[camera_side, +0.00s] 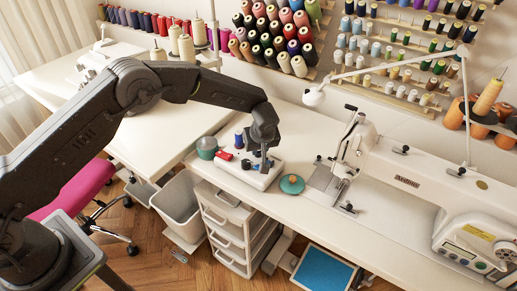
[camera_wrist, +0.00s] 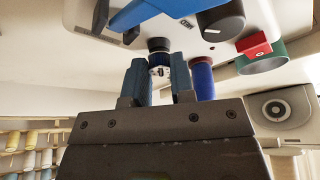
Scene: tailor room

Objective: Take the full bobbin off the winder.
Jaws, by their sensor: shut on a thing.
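The winder (camera_side: 253,180) is a white box on the near edge of the white table in the side view. My gripper (camera_side: 261,163) points down over its right part. In the wrist view my gripper (camera_wrist: 159,74) has its two blue-padded fingers closed on a small pale bobbin (camera_wrist: 160,68) with dark marks. A short dark round piece (camera_wrist: 158,45) shows just beyond it. The fingers hide most of the bobbin, and I cannot tell whether it still sits on the winder's spindle. In the side view the bobbin is too hidden to make out.
A blue thread spool (camera_side: 239,139), a red piece (camera_side: 224,156) and a green cup (camera_side: 206,147) stand close by on the left. A teal round item (camera_side: 291,184) lies to the right, before the sewing machine (camera_side: 400,195). A bin (camera_side: 178,205) stands below.

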